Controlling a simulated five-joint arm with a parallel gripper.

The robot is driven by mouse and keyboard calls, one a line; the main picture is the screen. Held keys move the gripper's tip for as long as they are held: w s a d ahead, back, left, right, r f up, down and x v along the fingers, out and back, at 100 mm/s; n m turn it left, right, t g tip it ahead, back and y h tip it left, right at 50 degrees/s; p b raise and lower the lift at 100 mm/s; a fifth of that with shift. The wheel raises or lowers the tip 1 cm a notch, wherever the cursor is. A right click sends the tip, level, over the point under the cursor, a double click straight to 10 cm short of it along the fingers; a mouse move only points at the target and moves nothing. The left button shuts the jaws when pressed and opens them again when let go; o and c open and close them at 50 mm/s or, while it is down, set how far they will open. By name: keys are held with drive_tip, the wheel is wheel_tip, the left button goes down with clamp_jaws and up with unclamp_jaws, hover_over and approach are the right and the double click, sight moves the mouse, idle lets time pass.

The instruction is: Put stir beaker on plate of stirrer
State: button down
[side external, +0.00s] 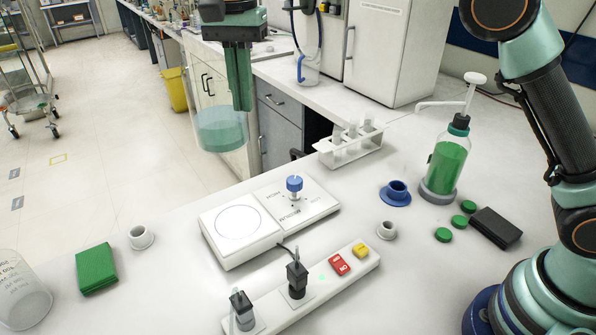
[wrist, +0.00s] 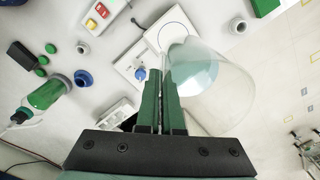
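The stir beaker (side external: 221,130) is clear glass with pale blue liquid in its lower part. My gripper (side external: 242,108) is shut on its wall, one green finger each side, and holds it upright in the air. In the wrist view the beaker (wrist: 225,90) extends to the right of the close-set fingers (wrist: 166,72). The white stirrer (side external: 272,250) lies on the bench with a round white plate (side external: 240,222) and a blue knob (side external: 294,186). In the side view the beaker appears above and beyond the plate; in the wrist view it partly overlaps the plate (wrist: 175,36).
A power strip (side external: 310,290) with plugs lies in front of the stirrer. A tube rack (side external: 350,147), a blue ring-like piece (side external: 396,194) and a green-liquid bottle (side external: 447,165) stand to the right. Another glass beaker (side external: 20,295) and a green block (side external: 96,269) are at left. The plate is bare.

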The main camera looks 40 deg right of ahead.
wheel_tip(320, 180, down, 19)
drive_tip(key=shift+f, duration=0.15)
idle(0.5)
drive_tip(key=shift+f, duration=0.1)
drive_tip(key=c, duration=1.1)
unclamp_jaws()
drive_tip(key=shift+f, duration=0.1)
